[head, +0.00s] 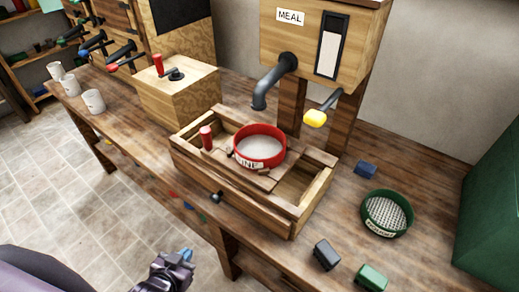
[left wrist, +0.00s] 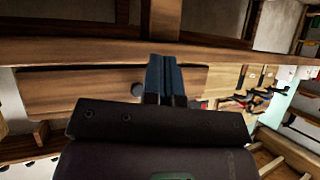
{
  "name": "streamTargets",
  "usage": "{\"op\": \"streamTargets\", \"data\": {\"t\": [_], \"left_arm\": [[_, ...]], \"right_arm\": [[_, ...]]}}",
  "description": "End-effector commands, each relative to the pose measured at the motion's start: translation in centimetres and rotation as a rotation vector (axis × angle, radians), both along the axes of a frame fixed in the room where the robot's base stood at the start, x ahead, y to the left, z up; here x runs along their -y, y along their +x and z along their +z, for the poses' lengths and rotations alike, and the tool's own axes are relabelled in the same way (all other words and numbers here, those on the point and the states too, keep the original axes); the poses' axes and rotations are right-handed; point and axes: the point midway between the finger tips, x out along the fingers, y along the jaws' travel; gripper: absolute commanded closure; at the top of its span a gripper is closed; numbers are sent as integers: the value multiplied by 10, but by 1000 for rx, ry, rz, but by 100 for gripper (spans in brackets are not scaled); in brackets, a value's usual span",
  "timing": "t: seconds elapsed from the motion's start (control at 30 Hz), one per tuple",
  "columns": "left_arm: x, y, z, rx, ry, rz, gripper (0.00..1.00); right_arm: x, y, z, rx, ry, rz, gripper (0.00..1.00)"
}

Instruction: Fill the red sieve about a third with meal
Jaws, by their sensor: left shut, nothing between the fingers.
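The red sieve (head: 261,158), labelled "FINE", sits level on a board across the wooden box (head: 245,205). Its inside is pale and smooth; I cannot tell whether that is meal or fine mesh. The wooden meal hopper (head: 305,45) stands behind it, with a grey spout (head: 270,87) above the sieve's back edge and a yellow-ended lever (head: 315,117) to the right. My left gripper (head: 184,257) is shut and empty, low in front of the bench and apart from everything. In the left wrist view its blue fingers (left wrist: 163,78) are together. My right gripper is not visible.
A green sieve (head: 387,213) stands on the bench (head: 345,200) at right, near a blue block (head: 365,169), a dark block (head: 326,254) and a green block (head: 371,277). White cups (head: 94,102) stand at left. A red-handled wooden box (head: 180,97) stands left of the hopper.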

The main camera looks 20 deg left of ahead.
Motion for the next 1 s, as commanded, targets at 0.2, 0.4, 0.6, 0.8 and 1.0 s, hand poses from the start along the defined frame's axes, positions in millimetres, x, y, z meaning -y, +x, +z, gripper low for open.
{"op": "streamTargets", "data": {"t": [0.2, 0.4, 0.6, 0.8, 1.0], "left_arm": [[0, 0, -11, -2, 0, 0, 100], [0, -1, -20, -3, 0, 0, 100], [0, -1, -28, -3, 0, 0, 100], [0, -1, -36, -3, 0, 0, 100], [0, -1, -44, -3, 0, 0, 100]], "right_arm": [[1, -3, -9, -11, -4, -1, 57], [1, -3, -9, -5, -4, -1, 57], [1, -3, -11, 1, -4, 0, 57], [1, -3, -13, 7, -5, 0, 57], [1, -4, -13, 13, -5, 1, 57]]}}
